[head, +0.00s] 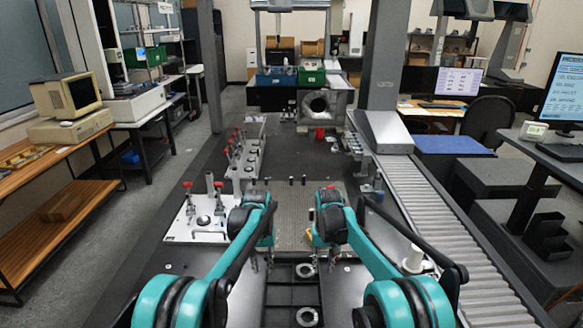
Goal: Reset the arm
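My two teal and black arms reach forward from the bottom of the head view over the machine bed. My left gripper (262,262) points down at the near edge of the perforated plate (285,205). Its small dark fingertips look apart, with nothing seen between them. My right gripper (322,258) hangs down at about the same depth, a short way to the right. Its fingertips also look apart and empty. The wrists hide part of the plate and the upper parts of both grippers.
A white fixture plate with red-tipped clamps (190,228) lies left of my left arm. A grey block with a round bore (318,103) stands at the far end. A ribbed rail (450,240) runs along the right. A wooden bench (45,160) stands at the left.

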